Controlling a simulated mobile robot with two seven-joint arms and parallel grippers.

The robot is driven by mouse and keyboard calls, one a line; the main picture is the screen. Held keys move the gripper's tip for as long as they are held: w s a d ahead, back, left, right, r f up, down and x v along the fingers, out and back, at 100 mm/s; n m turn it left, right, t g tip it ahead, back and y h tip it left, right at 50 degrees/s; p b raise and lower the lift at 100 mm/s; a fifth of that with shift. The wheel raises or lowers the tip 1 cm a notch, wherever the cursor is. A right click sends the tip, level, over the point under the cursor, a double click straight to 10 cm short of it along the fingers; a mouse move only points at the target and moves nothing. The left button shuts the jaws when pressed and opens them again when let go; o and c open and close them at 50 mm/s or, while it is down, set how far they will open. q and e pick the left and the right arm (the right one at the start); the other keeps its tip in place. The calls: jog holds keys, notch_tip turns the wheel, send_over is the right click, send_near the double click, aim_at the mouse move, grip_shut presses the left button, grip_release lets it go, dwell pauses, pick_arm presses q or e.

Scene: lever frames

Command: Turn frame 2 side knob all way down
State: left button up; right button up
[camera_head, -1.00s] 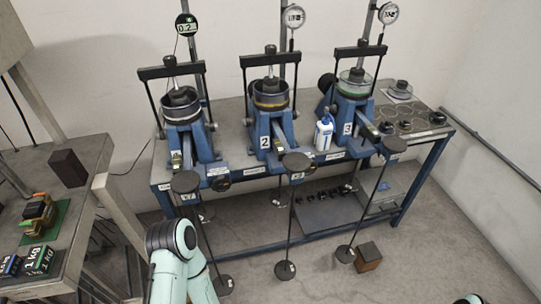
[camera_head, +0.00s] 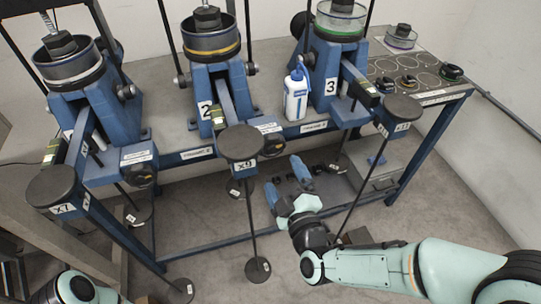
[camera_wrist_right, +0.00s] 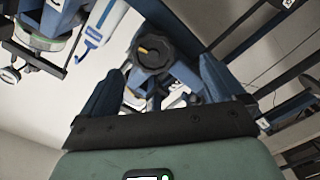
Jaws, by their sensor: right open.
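Frame 2 (camera_head: 208,95) is the middle blue lever frame, marked with a "2" label. Its black side knob (camera_head: 273,145) sits on the frame's right side, behind the round black weight pad marked X9 (camera_head: 240,143). In the right wrist view the knob (camera_wrist_right: 152,52) is round and ridged with a yellow mark. My right gripper (camera_head: 287,180) is open and empty, below the knob and apart from it. In the right wrist view its blue fingers (camera_wrist_right: 158,85) stand to either side, with the knob showing ahead between them. Only a part of my left arm shows at the bottom left.
A white and blue bottle (camera_head: 296,92) stands on the bench (camera_head: 270,105) between frame 2 and frame 3 (camera_head: 335,75). Frame 1 (camera_head: 85,115) stands at left. Lever pads on rods hang in front of the bench. A lower shelf (camera_head: 325,190) holds small dark weights.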

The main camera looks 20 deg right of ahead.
aim_at(272, 150)
jog(key=shift+w+r, duration=0.35)
jog(key=shift+r, duration=0.3)
jog(key=w, duration=0.9)
jog(key=shift+a, duration=0.2)
jog(key=shift+c, duration=0.4)
jog(key=shift+f, duration=0.15)
jog(key=c, duration=1.2)
pick_arm(q)
jog(key=shift+w+a+f, duration=0.2)
jog(key=shift+w+f, duration=0.15)
jog(key=shift+w, duration=0.15)
pick_arm(e)
jog(key=shift+w, duration=0.1)
jog(key=shift+c, duration=0.2)
